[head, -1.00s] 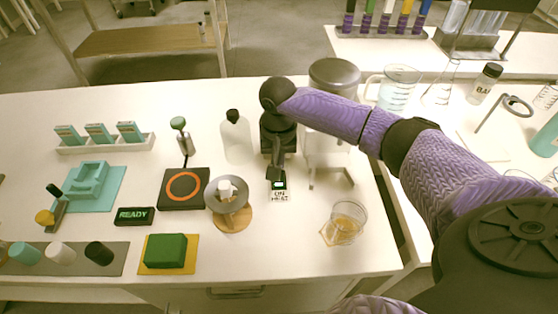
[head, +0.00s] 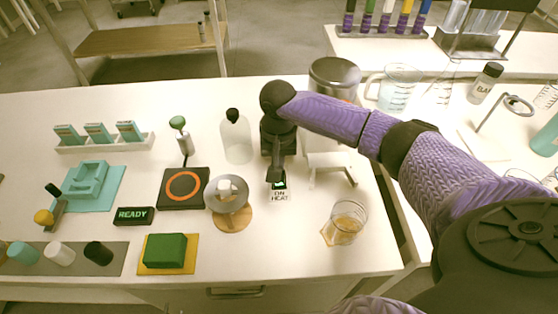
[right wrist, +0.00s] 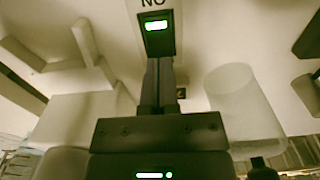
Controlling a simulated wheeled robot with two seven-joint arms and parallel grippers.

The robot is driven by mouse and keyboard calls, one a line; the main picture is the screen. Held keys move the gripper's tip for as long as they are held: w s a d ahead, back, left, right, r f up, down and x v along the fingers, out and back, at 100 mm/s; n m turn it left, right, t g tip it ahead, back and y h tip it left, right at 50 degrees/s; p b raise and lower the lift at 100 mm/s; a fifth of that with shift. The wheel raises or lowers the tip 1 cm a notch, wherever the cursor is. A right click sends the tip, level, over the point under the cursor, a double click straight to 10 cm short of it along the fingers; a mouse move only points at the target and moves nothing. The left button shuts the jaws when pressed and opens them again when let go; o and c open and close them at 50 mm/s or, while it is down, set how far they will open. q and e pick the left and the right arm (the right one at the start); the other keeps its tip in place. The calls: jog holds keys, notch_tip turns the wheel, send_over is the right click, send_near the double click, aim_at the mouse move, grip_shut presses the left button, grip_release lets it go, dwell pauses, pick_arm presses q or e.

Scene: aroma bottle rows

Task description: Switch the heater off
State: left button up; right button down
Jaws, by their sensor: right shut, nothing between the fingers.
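The heater switch (head: 281,185) is a small black rocker with a green light, on a white plate marked "ON HEAT" (head: 280,197). In the right wrist view the switch (right wrist: 156,33) has its green light lit, just past my fingertips. My right gripper (head: 275,180) is shut and empty, pointing down at the switch and partly hiding it. I cannot tell whether the tips touch it. A black hot plate with an orange ring (head: 184,187) lies to the left. A display (head: 134,216) reads "READY" in green. My left gripper is out of view.
A glass of amber liquid (head: 347,222) stands front right. Table between switch and front edge is clear.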

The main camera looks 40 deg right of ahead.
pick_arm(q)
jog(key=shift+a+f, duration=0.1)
pick_arm(e)
jog(key=shift+f, duration=0.3)
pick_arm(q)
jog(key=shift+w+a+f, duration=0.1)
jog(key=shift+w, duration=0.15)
pick_arm(e)
jog(key=shift+f, duration=0.4)
